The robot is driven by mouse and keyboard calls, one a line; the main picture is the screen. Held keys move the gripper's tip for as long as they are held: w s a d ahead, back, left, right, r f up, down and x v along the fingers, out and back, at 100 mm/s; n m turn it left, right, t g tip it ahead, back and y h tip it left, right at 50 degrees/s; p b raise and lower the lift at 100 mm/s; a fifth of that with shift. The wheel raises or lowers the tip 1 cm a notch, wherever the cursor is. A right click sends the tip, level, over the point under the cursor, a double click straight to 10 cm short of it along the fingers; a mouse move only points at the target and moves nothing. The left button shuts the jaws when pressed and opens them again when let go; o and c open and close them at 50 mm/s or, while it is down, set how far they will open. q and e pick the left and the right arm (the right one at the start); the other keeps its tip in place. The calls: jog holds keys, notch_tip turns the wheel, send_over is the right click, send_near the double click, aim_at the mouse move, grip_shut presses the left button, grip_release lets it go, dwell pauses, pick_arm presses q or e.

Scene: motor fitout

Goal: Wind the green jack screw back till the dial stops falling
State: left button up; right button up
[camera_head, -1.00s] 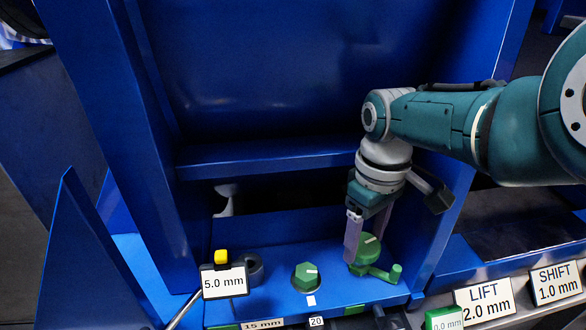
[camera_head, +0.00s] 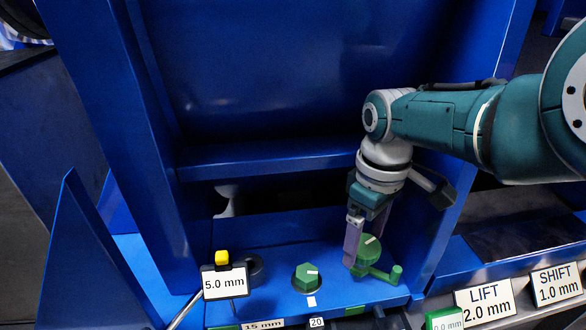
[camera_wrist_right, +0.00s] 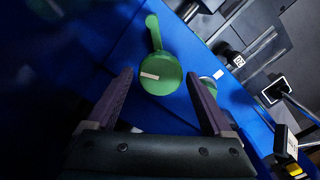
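The green jack screw (camera_head: 369,250) is a round knob with a white mark and a crank handle, on the blue ledge. It also shows in the right wrist view (camera_wrist_right: 161,75), its handle pointing away. My right gripper (camera_head: 362,251) points down at it. Its two purple fingers stand apart, one on each side of the knob, with a visible gap in the wrist view. The gripper is open and holds nothing. A readout (camera_head: 225,283) with a yellow top reads 5.0 mm. A green readout (camera_head: 445,321), cut by the lower edge, reads 0.0 mm. My left gripper is not in view.
A green hexagonal knob (camera_head: 307,278) with a white mark sits left of the jack screw. Signs LIFT 2.0 mm (camera_head: 484,301) and SHIFT 1.0 mm (camera_head: 556,282) stand at the right. Blue frame walls (camera_head: 445,225) rise on both sides of my right arm.

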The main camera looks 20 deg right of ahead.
aim_at(365, 244)
jog(key=shift+o, duration=0.8)
notch_tip(365, 244, up, 10)
jog(key=p, duration=0.9)
jog(key=shift+f, duration=0.1)
dwell(0.8)
